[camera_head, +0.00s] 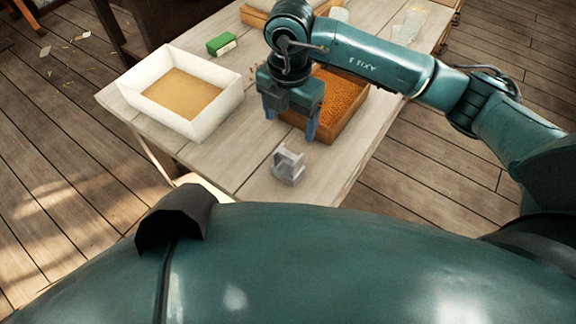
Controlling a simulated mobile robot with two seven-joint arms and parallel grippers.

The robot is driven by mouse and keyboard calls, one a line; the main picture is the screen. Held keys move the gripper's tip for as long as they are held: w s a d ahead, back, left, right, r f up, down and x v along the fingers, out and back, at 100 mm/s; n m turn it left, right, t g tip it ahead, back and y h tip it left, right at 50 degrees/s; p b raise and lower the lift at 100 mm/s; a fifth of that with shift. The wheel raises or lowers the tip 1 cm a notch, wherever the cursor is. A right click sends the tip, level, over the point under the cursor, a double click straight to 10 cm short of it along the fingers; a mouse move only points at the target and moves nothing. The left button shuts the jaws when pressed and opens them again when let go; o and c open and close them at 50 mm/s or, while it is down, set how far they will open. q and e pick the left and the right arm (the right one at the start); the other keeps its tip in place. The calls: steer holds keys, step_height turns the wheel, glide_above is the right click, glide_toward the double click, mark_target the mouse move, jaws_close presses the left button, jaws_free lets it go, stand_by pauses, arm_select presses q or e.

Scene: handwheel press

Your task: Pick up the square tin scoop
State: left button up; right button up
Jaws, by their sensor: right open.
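A small grey, square-sided metal piece, which looks like the square tin scoop (288,166), rests on the table near its front edge. Its open side and handle are hard to make out at this size. My right gripper (290,122) points down with its two fingers apart and nothing visible between them. It shows just behind the scoop in the picture, over the near left edge of a wooden crate, apart from the scoop. Its exact height above the table is hard to tell. My left gripper is not in view.
The plank table (235,160) carries a white tray (148,113) with a tan bottom at left. The wooden crate (340,136) holds orange-brown grains. A green box (221,44) lies behind, and clear glasses (407,27) stand at the back right. Bare tabletop surrounds the scoop.

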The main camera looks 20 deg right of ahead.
steer(key=f, duration=0.3)
steer(key=f+b, duration=0.1)
steer(key=f, duration=0.3)
steer(key=s+f, duration=0.1)
steer(key=f, duration=0.3)
steer(key=shift+a, duration=0.3)
steer(key=shift+w+f, duration=0.1)
steer(key=shift+f, duration=0.15)
steer(key=shift+c, duration=0.6)
steer(key=c, duration=0.9)
steer(key=shift+r, duration=0.1)
steer(key=shift+c, duration=0.2)
step_height(320, 180, up, 9)
steer(key=shift+r+p, duration=0.1)
steer(key=shift+p, duration=0.4)
steer(key=shift+r, duration=0.4)
